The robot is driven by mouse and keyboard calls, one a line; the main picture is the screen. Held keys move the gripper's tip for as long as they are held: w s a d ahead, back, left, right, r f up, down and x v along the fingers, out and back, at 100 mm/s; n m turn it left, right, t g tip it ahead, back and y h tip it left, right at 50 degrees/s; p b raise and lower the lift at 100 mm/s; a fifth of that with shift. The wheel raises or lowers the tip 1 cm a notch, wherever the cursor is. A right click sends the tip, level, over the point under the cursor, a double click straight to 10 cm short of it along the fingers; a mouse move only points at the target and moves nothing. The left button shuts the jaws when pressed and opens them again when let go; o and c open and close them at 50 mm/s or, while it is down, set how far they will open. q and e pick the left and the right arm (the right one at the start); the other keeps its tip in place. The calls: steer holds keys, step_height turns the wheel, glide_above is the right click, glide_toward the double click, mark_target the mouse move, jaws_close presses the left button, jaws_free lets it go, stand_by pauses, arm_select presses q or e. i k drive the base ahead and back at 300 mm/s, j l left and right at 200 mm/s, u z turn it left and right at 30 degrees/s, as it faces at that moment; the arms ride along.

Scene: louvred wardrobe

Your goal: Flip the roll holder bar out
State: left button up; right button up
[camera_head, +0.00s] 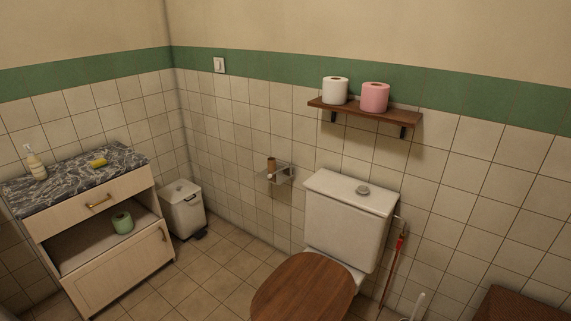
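The roll holder (283,174) is a small metal fixture on the tiled wall, left of the toilet tank. A brown cardboard tube (271,164) stands upright at its left side, apparently on the holder's bar; the bar itself is too small to make out clearly. A white roll (335,91) and a pink roll (375,97) stand on the wooden wall shelf. A green roll (122,222) sits in the open compartment of the cabinet. Neither of my grippers is in view.
The toilet with its brown lid (303,287) and white tank (346,222) stands right of the holder. A white bin (182,209) stands in the corner. A cabinet (118,282) with a marble top is at left. Floor tiles (213,268) between cabinet and toilet are clear.

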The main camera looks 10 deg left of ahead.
mark_target(269, 176)
steer(key=i+j+z, duration=0.15)
steer(key=i+j, duration=0.3)
steer(key=i+j+z, duration=0.2)
steer(key=i+j, duration=0.25)
steer(key=i+j+z, duration=0.15)
steer(key=i+j, duration=0.25)
steer(key=j, duration=0.3)
